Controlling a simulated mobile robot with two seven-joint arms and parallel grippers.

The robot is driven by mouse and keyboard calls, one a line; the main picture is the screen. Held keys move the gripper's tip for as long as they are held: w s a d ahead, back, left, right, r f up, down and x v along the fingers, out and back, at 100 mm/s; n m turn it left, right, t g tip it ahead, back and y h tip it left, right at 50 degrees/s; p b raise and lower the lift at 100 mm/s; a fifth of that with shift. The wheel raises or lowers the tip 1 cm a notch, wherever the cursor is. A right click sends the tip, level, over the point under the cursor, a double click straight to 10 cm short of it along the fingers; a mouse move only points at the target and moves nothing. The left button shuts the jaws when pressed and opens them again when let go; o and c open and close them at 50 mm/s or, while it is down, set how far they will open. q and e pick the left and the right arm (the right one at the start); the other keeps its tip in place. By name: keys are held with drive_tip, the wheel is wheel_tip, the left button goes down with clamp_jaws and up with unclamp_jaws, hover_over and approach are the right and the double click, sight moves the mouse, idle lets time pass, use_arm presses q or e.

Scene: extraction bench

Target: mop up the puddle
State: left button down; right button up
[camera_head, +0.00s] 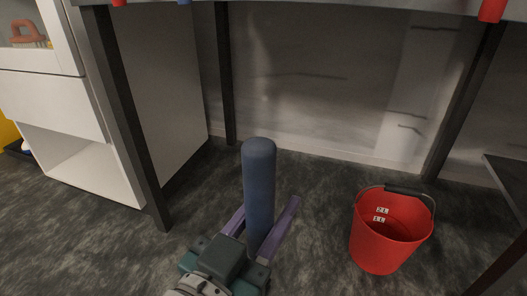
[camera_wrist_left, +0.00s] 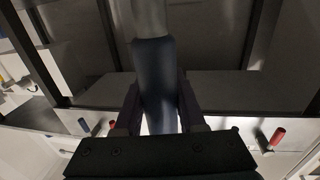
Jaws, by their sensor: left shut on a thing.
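My left gripper (camera_head: 266,212) has purple fingers and is shut on a thick blue handle (camera_head: 259,185). The handle stands roughly upright between the fingers, with its rounded end up. In the left wrist view the same blue handle (camera_wrist_left: 156,75) lies between the fingers, and a pale grey shaft (camera_wrist_left: 150,18) runs on from it. The far end of the shaft is out of view, so no mop head shows. I cannot make out a puddle on the dark mottled floor (camera_head: 325,235). My right gripper is not in view.
A red bucket (camera_head: 372,245) with a black-gripped bail stands on the floor at the right. Dark table legs (camera_head: 128,120) stand left and right (camera_head: 462,105), under a tabletop edge. A white cabinet (camera_head: 165,80) stands at the left. Floor between handle and bucket is clear.

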use_arm(q)
drive_tip(key=shift+s+d, duration=0.2)
drive_tip(key=shift+d, duration=0.45)
drive_tip(key=shift+s+d, duration=0.15)
drive_tip(key=shift+d, duration=0.55)
